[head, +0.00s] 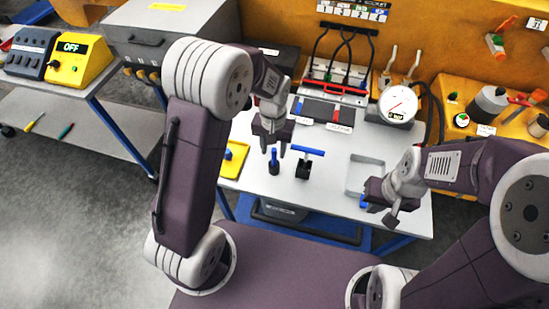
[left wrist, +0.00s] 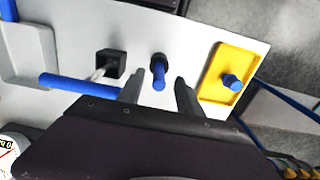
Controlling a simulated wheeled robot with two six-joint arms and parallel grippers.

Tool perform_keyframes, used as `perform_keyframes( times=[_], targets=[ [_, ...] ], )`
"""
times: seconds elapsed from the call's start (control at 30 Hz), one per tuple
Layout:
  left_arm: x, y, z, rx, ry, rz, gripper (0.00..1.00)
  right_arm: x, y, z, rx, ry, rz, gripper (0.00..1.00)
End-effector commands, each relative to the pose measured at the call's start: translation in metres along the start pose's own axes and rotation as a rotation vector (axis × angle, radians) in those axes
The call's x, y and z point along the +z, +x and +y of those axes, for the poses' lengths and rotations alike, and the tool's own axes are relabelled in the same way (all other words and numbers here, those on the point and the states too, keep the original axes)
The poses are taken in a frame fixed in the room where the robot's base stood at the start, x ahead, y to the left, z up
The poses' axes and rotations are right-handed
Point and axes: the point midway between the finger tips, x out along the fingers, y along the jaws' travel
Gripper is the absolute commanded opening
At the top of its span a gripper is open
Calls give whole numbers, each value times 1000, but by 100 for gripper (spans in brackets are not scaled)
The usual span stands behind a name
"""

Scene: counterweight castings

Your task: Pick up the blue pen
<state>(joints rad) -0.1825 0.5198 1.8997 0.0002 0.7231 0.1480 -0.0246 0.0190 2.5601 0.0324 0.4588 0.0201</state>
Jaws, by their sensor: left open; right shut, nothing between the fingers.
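An upright blue, pen-like cylinder (head: 273,158) stands on the table (head: 262,190) with a dark lower part. It also shows in the left wrist view (left wrist: 158,76), between and just beyond the fingertips. My left gripper (head: 274,149) is open above it, fingers pointing down on either side; I cannot tell whether they touch it. A second blue cylinder (left wrist: 232,83) stands in the yellow tray (left wrist: 218,58). My right gripper (head: 378,208) is shut and empty at the table's right side, beside a small blue piece (head: 363,202) that it partly hides.
A grey open tray (head: 352,188) lies further right. A round gauge (head: 398,104) and a red-edged panel stand behind. The table's front middle is clear.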

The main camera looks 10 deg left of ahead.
Motion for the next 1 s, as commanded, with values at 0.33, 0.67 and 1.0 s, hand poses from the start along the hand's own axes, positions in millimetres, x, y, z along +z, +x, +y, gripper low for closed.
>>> perform_keyframes(
  times=[0.33, 0.67, 1.0],
  targets=[
    [-1, 40, 2, -1, 0, -4, 42, -1, -8, 0, 0, 0, 0, 0],
    [-2, 54, 2, 0, 0, 2, 42, -1, -8, 0, 0, 0, 0, 0],
    [-2, 54, 2, 0, 0, 1, 0, -1, -8, 0, 0, 0, 0, 0]
  ],
)
